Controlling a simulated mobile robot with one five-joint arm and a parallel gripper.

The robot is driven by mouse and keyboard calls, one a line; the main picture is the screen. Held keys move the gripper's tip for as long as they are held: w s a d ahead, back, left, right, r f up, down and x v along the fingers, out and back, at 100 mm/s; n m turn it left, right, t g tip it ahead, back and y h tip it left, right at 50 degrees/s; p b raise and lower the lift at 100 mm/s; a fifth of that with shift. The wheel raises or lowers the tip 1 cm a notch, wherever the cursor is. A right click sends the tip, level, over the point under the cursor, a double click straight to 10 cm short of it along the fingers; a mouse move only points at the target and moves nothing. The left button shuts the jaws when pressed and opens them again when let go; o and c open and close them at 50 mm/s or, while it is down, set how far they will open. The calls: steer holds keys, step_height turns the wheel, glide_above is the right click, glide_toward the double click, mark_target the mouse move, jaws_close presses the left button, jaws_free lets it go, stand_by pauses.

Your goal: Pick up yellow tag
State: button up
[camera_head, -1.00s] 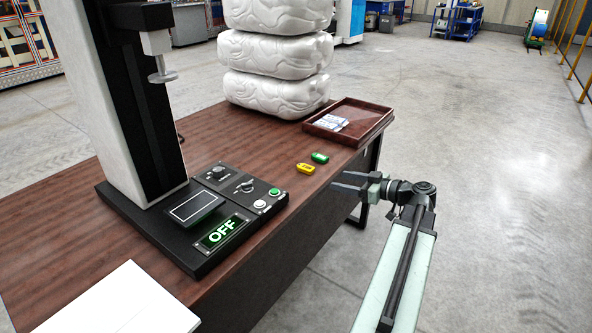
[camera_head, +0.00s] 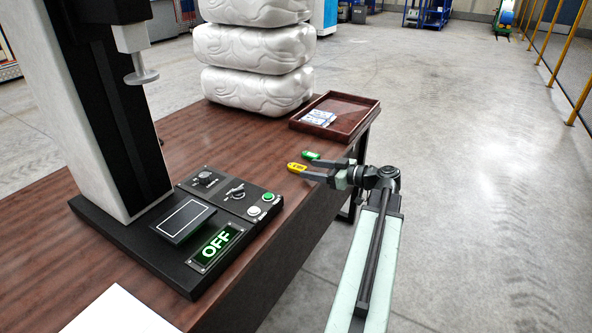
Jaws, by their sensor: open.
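The yellow tag (camera_head: 297,168) lies on the brown table near its right edge. A green tag (camera_head: 311,155) lies just behind it. My gripper (camera_head: 308,169) is open, with its two fingers pointing left toward the tags. The fingertips are close to the yellow tag's right end, and one finger partly overlaps the green tag's side. I cannot tell whether the fingers touch either tag or how high they are above the table.
A reddish-brown tray (camera_head: 358,112) with white and blue packets stands behind the tags. Stacked white bundles (camera_head: 250,85) stand behind left. A black press machine with a control panel (camera_head: 236,192) and a lit OFF display (camera_head: 216,246) stands left. White paper (camera_head: 120,312) lies in front.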

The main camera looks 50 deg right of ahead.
mark_target(303, 168)
steer(key=x, duration=0.4)
steer(key=shift+w+f+b, duration=0.1)
steer(key=shift+w+b, duration=0.05)
steer(key=shift+b, duration=0.15)
jaws_close()
steer(key=shift+r+p, duration=0.5)
step_height(303, 168, up, 3)
steer(key=p, duration=0.3)
steer(key=shift+r, duration=0.15)
steer(key=s+d+p, duration=0.1)
steer(key=s, duration=1.5)
steer(key=shift+r, duration=0.4)
steer(key=shift+s, duration=0.2)
